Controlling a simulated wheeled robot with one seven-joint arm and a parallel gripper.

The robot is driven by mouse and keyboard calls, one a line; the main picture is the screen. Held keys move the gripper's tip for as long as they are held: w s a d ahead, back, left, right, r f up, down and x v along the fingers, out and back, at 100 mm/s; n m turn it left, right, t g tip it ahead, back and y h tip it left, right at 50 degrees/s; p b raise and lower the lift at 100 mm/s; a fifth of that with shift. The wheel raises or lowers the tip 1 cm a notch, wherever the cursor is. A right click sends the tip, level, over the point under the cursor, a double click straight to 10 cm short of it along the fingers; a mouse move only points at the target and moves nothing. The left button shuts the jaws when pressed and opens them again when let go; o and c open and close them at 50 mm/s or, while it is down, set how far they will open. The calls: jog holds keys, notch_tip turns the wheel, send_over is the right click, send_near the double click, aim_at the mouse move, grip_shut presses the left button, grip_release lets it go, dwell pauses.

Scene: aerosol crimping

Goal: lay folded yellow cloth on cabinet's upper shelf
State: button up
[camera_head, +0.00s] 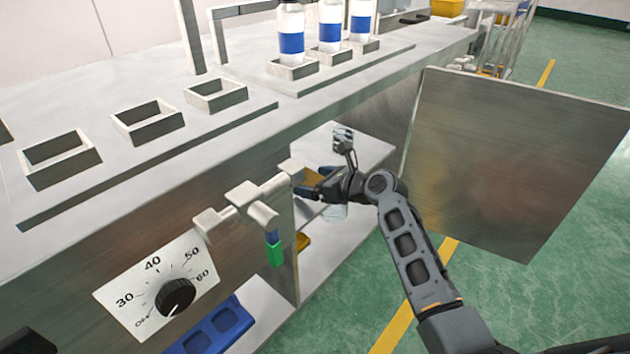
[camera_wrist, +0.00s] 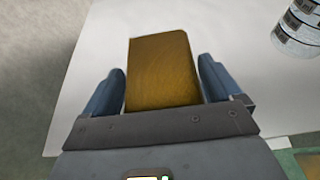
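The folded yellow cloth (camera_wrist: 162,75) shows brownish-yellow in the wrist view, between the two fingers of my gripper (camera_wrist: 161,85). It fills nearly the whole gap; I cannot tell whether the fingers press on it. In the head view my gripper (camera_head: 317,183) reaches into the open cabinet at the upper shelf (camera_head: 372,152), and a bit of the cloth (camera_head: 315,173) shows beside the fingers. The pale shelf (camera_wrist: 95,60) lies under the cloth in the wrist view; whether they touch is unclear.
A clear can-like container (camera_wrist: 300,28) stands on the shelf to the right of the cloth. The open cabinet door (camera_head: 515,150) stands right of my arm. A pipe with a green-tipped part (camera_head: 275,250) juts out left of my gripper. A blue tray (camera_head: 210,330) lies lower down.

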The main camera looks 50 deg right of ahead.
jog(key=shift+o, duration=0.6)
jog(key=shift+r, duration=0.1)
jog(key=shift+s+r, duration=0.15)
jog(key=shift+s, duration=0.1)
jog(key=p+v, duration=0.3)
jog(key=v, duration=0.8)
jog(key=shift+s, duration=0.2)
jog(key=s+a+f+n+g+h, duration=0.1)
jog(key=s+a+f+n, duration=0.2)
jog(key=s+a+n, duration=0.45)
jog(key=s+a+f+n+g+h, duration=0.1)
jog(key=s+a+f+n+h, duration=0.15)
jog(key=s+a+n, duration=0.45)
jog(key=s+a+r+n+t+y, duration=0.1)
jog(key=s+a+r+n, duration=0.4)
jog(key=s+r+n, duration=0.2)
jog(key=s+a+r+n+t+y, duration=0.2)
jog(key=s+a+r+n, duration=0.3)
jog(key=s+r+n, duration=0.3)
jog(key=s+n, duration=0.3)
jog(key=n, duration=0.3)
jog(key=shift+a, duration=0.4)
